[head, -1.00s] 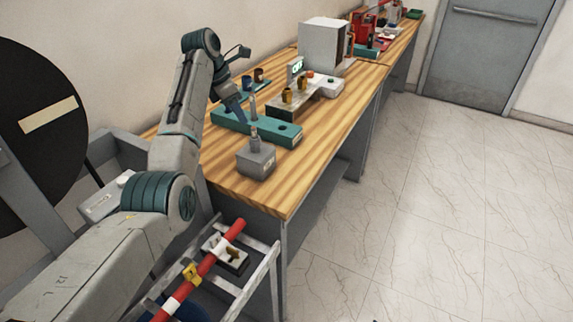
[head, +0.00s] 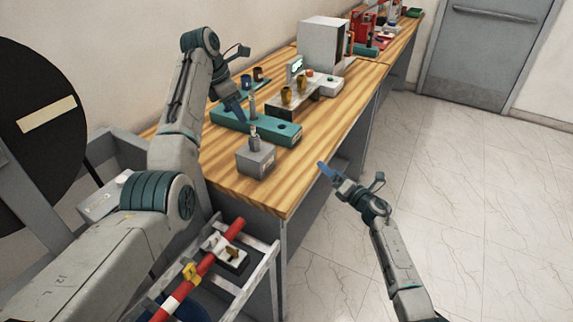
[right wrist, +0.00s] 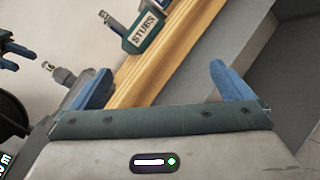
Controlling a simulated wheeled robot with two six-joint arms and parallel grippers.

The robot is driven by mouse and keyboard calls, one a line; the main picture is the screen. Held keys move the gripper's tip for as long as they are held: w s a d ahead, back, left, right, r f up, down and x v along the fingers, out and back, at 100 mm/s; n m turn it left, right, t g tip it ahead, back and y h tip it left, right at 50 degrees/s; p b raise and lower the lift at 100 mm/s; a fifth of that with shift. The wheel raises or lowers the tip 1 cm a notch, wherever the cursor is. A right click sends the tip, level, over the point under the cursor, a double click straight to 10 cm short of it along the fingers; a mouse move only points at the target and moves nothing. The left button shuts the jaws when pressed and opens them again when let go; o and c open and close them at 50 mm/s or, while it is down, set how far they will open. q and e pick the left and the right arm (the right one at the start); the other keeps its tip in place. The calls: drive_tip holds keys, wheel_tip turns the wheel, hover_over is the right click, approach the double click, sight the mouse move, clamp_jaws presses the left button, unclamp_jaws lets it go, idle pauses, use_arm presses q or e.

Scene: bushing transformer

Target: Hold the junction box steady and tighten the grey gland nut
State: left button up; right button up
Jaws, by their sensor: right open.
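The grey junction box (head: 256,160) sits on the wooden bench near its front left. A grey gland with its nut (head: 254,143) stands upright on its top. My left gripper (head: 238,112) is over the teal block behind the box, apart from the box; whether its jaws are open is too small to tell. My right gripper (head: 326,170) is open and empty, off the bench's right edge and right of the box. In the right wrist view its blue fingers (right wrist: 163,88) are wide apart with nothing between them. A grey fitting (right wrist: 62,76) shows beyond the left finger.
The teal block (head: 285,133) lies behind the box; a teal block labelled STUBS (right wrist: 146,36) shows in the right wrist view. A stand with brass-coloured parts (head: 300,95) and a white cabinet (head: 320,45) are farther back. The bench's front right (head: 300,170) is clear.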

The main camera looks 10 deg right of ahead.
drive_tip(key=w+a+r+n+g+y, duration=0.1)
drive_tip(key=a+r+n+y, duration=0.1)
drive_tip(key=a+r+n, duration=0.35)
drive_tip(key=w+a+r+n+g+y, duration=0.1)
drive_tip(key=a+r+n+g+y, duration=0.1)
drive_tip(key=r+n, duration=0.5)
drive_tip(key=n+g+y, duration=0.2)
drive_tip(key=g, duration=0.1)
approach(255, 153)
drive_tip(key=shift+w+d+f, duration=0.45)
drive_tip(key=shift+w+f, duration=0.15)
drive_tip(key=shift+w, duration=0.15)
drive_tip(key=shift+a+f, duration=0.1)
drive_tip(key=shift+a, duration=0.15)
drive_tip(key=shift+w+a, duration=0.2)
drive_tip(key=shift+a, duration=0.1)
drive_tip(key=x, duration=0.9)
drive_tip(key=shift+w+a, duration=0.2)
drive_tip(key=shift+a, duration=0.1)
